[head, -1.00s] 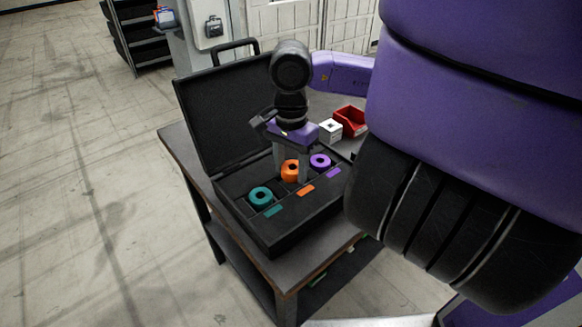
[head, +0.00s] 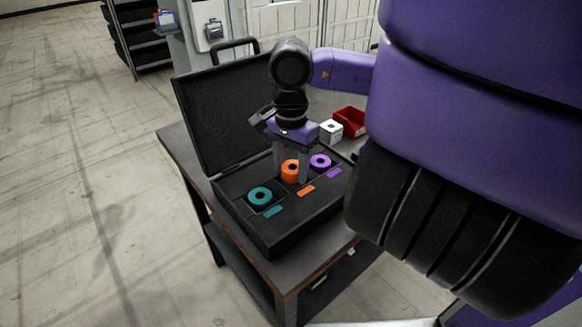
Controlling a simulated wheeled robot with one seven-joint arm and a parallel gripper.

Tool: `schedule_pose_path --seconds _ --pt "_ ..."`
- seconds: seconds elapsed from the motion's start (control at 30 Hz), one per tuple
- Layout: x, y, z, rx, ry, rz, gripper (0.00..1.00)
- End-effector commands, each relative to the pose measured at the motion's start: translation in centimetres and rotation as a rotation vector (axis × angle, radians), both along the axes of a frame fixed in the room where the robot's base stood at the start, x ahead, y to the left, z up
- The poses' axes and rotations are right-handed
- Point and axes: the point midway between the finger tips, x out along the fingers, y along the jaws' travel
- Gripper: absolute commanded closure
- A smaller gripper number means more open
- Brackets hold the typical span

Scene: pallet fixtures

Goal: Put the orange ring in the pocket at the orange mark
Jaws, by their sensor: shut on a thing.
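The orange ring (head: 290,172) is between the fingers of my gripper (head: 291,174), which is shut on it. The ring is at the middle pocket of the open black case (head: 285,238), behind the orange mark (head: 306,190). I cannot tell whether it touches the pocket floor. A teal ring (head: 260,198) sits in the left pocket behind a teal mark (head: 273,211). A purple ring (head: 320,162) sits in the right pocket behind a purple mark (head: 334,173). The fingers hide part of the middle pocket.
The case stands on a dark table (head: 189,150) with its lid (head: 215,110) raised at the back left. A white block (head: 330,131) and a red bin (head: 349,121) stand behind the case on the right. My arm covers the right side of the view.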

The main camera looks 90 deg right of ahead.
Motion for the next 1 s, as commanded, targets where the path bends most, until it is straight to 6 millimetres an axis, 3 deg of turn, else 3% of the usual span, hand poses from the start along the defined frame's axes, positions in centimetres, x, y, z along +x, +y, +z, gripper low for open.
schedule_pose_path --seconds 1.0 --pt "0.0 0.0 -1.3 0.000 0.000 0.000 0.99"
